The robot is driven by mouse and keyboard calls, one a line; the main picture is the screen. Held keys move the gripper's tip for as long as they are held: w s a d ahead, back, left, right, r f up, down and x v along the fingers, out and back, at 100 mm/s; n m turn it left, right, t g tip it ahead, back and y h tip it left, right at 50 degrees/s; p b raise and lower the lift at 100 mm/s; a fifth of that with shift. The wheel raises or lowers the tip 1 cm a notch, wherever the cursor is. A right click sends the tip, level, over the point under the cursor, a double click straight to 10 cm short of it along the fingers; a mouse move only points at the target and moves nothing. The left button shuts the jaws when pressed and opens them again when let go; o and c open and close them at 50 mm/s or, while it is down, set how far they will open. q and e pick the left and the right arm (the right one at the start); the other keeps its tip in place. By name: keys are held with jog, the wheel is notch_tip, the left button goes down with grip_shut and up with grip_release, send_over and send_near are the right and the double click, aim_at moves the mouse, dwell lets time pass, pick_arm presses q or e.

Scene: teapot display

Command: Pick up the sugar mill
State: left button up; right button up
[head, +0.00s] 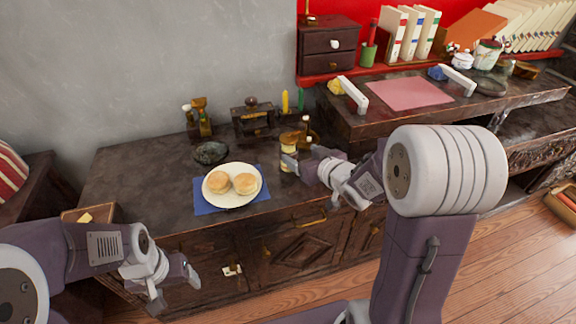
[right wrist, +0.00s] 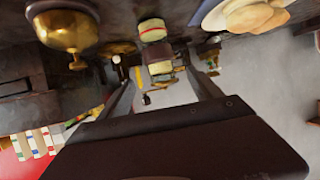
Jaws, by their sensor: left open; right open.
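The sugar mill, which I take to be the small cream cylinder with a dark band (head: 288,157), stands on the dark cabinet top right of the plate. In the right wrist view the banded mill (right wrist: 158,50) is ahead, between the line of the two fingers. My right gripper (head: 303,158) is open beside it, with one finger overlapping it in the head view. Contact cannot be told. My right gripper (right wrist: 160,95) looks empty in the wrist view. My left gripper (head: 174,286) is open and empty, low in front of the cabinet.
A white plate (head: 232,203) with two buns lies on a blue mat (head: 205,207). Behind are a dark bowl (head: 210,152), bottles (head: 200,120) and a dark box (head: 252,121). A brass vessel (right wrist: 68,30) is close by in the wrist view. A raised desk adjoins at right.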

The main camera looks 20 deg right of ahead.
aim_at(293, 148)
jog(key=b+x, duration=0.1)
jog(key=x, duration=0.2)
jog(key=shift+w+a, duration=0.25)
jog(key=b+x, duration=0.2)
jog(key=x, duration=0.3)
jog(key=shift+w+d, duration=0.15)
jog(key=shift+w, duration=0.1)
jog(key=shift+r, duration=0.15)
